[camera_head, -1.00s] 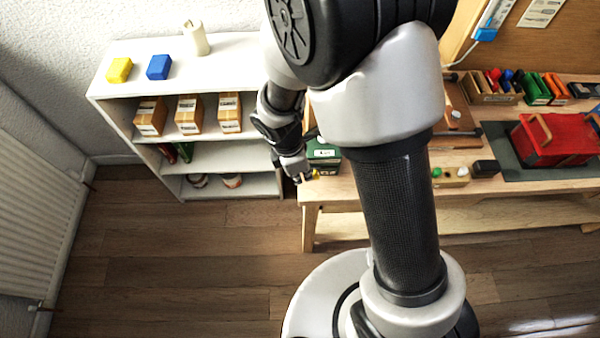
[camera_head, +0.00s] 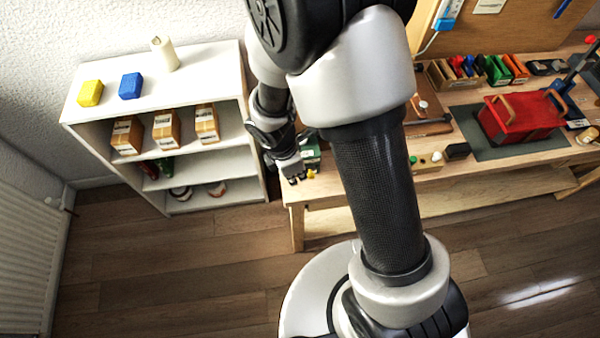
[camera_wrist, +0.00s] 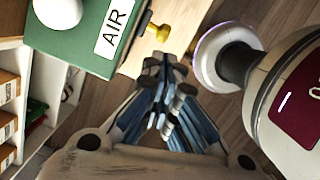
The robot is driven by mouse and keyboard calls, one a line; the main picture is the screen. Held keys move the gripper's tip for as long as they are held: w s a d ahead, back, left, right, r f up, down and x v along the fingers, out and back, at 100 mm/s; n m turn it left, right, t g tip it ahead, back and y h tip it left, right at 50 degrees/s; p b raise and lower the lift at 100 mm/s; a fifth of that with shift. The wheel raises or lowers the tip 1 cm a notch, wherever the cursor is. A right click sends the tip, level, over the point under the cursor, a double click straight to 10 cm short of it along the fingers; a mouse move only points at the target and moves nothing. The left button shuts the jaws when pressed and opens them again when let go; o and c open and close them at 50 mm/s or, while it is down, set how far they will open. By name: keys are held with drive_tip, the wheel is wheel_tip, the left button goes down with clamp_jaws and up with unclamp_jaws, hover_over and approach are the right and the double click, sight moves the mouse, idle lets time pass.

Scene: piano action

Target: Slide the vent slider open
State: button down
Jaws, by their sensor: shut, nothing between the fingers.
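A white round part (camera_wrist: 58,10) sits on the box. My gripper (camera_wrist: 167,66) is shut and empty, its tips just below the knob in the picture and apparently apart from it. In the head view the green box (camera_head: 311,152) is partly behind my arm, with the yellow knob (camera_head: 311,173) right of my gripper (camera_head: 294,180).
The box stands at the left end of a wooden workbench (camera_head: 470,180). A white shelf (camera_head: 215,70) with cartons stands close on the left. A red toolbox (camera_head: 520,118) lies farther right on the bench. Wooden floor (camera_head: 180,270) is free in front.

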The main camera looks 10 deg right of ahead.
drive_tip(key=a+r+p, duration=0.3)
drive_tip(key=r+p, duration=0.1)
drive_tip(key=r, duration=0.6)
drive_tip(key=shift+s+a+r, duration=0.15)
drive_tip(key=shift+s+r, duration=0.15)
drive_tip(key=shift+r, duration=0.05)
drive_tip(key=s+d+r+m+t+y+b, duration=0.1)
drive_tip(key=s+d+r+m, duration=0.15)
drive_tip(key=r+m, duration=0.35)
drive_tip(key=s+d+r+m+t, duration=0.15)
drive_tip(key=d+r+m, duration=0.25)
drive_tip(key=r, duration=0.4)
drive_tip(key=s+d+r+m+t+y+b, duration=0.1)
drive_tip(key=s+d+r+m, duration=0.1)
drive_tip(key=s+r+m, duration=0.4)
drive_tip(key=s+m, duration=0.3)
drive_tip(key=m, duration=0.1)
drive_tip(key=shift+s+d+r+t, duration=0.15)
drive_tip(key=shift+s+d+t, duration=0.2)
drive_tip(key=shift+s+d, duration=0.05)
